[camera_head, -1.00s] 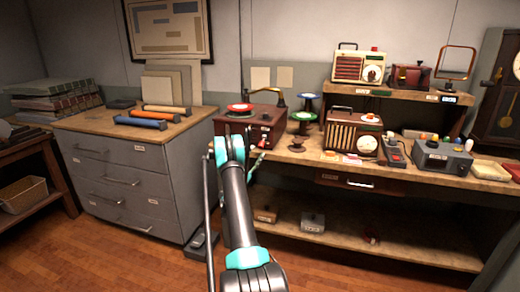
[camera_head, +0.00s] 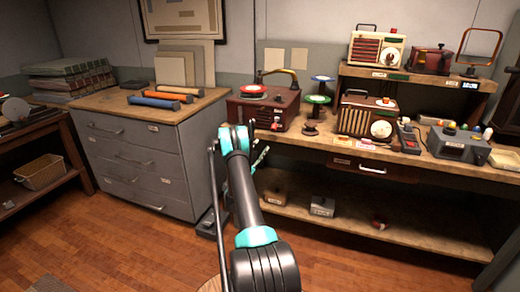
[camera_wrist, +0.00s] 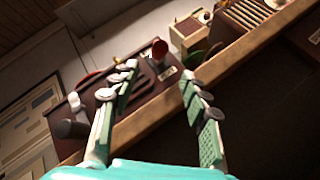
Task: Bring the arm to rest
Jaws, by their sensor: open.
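My gripper shows in the wrist view (camera_wrist: 160,82), its two green-padded fingers spread apart with nothing between them. Beyond the fingers the wrist view shows the front edge of the workbench and the dark red record player, tilted in the picture. In the head view my arm reaches forward from the bottom middle, and my gripper is mostly hidden behind the arm's own links. The record player (camera_head: 262,110), with a red disc on top, stands on the workbench (camera_head: 330,148) just beyond the arm.
A grey drawer cabinet (camera_head: 140,165) with coloured rolls (camera_head: 165,97) on top stands left of the arm. Radios (camera_head: 368,118) and a grey box (camera_head: 455,142) stand on the bench to the right. A wicker basket (camera_head: 42,172) sits at far left. The wooden floor in front is open.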

